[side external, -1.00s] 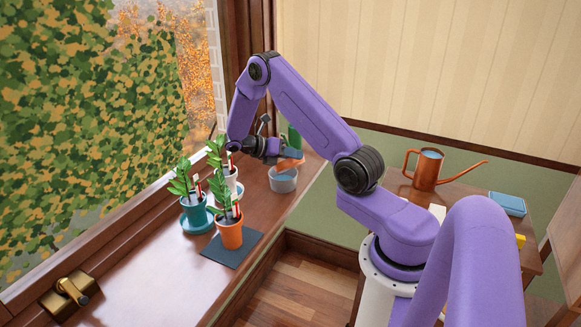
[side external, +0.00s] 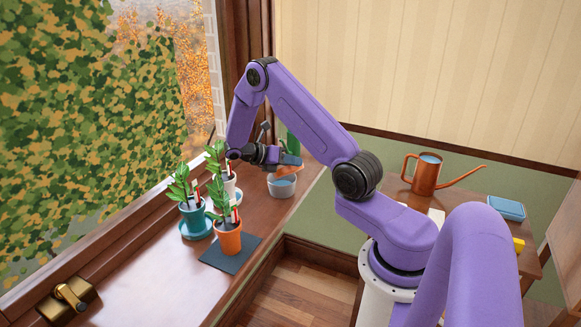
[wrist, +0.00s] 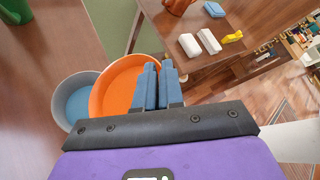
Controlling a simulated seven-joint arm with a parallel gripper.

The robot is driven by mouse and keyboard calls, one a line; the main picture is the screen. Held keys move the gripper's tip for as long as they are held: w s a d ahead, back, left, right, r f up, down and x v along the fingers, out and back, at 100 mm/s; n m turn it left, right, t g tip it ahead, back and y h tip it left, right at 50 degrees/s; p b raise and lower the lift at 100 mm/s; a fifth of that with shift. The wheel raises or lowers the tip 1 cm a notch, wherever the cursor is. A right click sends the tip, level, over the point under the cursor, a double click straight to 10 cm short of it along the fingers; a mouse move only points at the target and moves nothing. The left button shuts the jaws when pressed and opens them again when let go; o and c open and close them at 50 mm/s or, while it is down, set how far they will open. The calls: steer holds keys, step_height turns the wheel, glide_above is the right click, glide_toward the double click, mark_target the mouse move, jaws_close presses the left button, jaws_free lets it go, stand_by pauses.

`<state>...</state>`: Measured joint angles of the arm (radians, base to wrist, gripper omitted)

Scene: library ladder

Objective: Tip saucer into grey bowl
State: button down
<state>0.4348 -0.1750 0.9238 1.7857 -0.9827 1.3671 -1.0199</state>
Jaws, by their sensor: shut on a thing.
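My gripper (side external: 290,160) is shut on the rim of an orange saucer (wrist: 112,86). In the side view the saucer (side external: 288,171) is tilted, above the grey bowl (side external: 281,189), which stands on the sill. In the wrist view my blue fingertips (wrist: 158,72) lie over the saucer's right side. The saucer overlaps the right part of the grey bowl (wrist: 61,100) there. Blue liquid shows in the bowl. No liquid shows on the visible saucer face; I cannot tell whether the saucer touches the bowl.
Potted plants stand left of my gripper: one in an orange pot (side external: 228,238) on a dark mat (side external: 213,255), one in a teal pot (side external: 194,217), one in a white pot (side external: 229,183). A copper watering can (side external: 427,173) is on the right table.

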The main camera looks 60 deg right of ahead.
mark_target(298, 169)
steer(key=shift+s+a+f+m+t+h, duration=0.3)
steer(key=shift+s+a+f+m+t, duration=0.15)
steer(key=shift+s+f+m+t, duration=0.3)
steer(key=shift+s+a+r+m+t+h, duration=0.1)
steer(key=shift+s+a+m+t+h, duration=0.1)
steer(key=shift+m+t+h, duration=0.35)
steer(key=shift+s+a+r+m+t+h, duration=0.15)
steer(key=shift+s+m+t, duration=0.1)
steer(key=shift+m, duration=0.5)
steer(key=shift+s+a+r+m+t+h, duration=0.1)
steer(key=shift+s+a+m+t+h, duration=0.2)
steer(key=shift+m, duration=0.35)
steer(key=shift+w+d, duration=0.1)
steer(key=shift+d, duration=0.05)
